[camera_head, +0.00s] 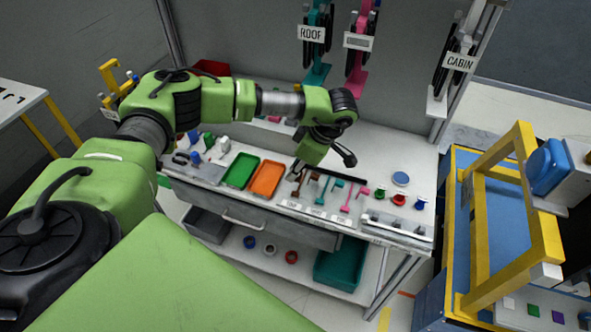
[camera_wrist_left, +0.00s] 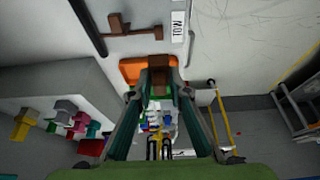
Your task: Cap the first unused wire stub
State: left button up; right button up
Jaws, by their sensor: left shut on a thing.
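My left gripper (camera_head: 298,168) is low over the front middle of the white workbench, to the right of the orange tray. In the left wrist view its two fingers (camera_wrist_left: 160,70) are closed around a small brown piece (camera_wrist_left: 158,82). A brown T-shaped piece (camera_wrist_left: 120,28) lies on the bench near the fingertips, beside a label reading TOW (camera_wrist_left: 178,25). I cannot make out any wire stub or tell whether the held piece is a cap. My right gripper is in neither view.
A green tray (camera_head: 241,170) and an orange tray (camera_head: 266,178) lie on the bench. Teal (camera_head: 334,184) and pink (camera_head: 356,192) T-shaped pieces lie to the right, near small coloured knobs (camera_head: 399,198). Labelled hangers stand behind. A yellow frame (camera_head: 535,200) stands at the right.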

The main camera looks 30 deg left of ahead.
aim_at(292, 192)
pick_arm(q)
jog(key=shift+d+f+b, duration=0.1)
jog(key=shift+f+b, duration=0.25)
jog(key=shift+f, duration=0.1)
notch_tip(292, 192, down, 3)
jog(key=shift+f+b, duration=0.15)
jog(key=shift+b, duration=1.1)
jog(key=shift+f+b, duration=0.6)
jog(key=shift+f, duration=0.25)
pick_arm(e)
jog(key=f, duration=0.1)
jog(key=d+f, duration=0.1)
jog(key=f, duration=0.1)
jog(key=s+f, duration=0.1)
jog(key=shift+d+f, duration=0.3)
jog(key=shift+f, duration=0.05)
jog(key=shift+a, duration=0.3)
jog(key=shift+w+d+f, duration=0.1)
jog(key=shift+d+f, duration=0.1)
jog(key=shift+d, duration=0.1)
pick_arm(q)
jog(key=shift+f+b, duration=1.25)
jog(key=shift+f, duration=0.05)
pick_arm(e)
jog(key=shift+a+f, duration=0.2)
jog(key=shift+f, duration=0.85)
pick_arm(q)
jog(key=o, duration=0.8)
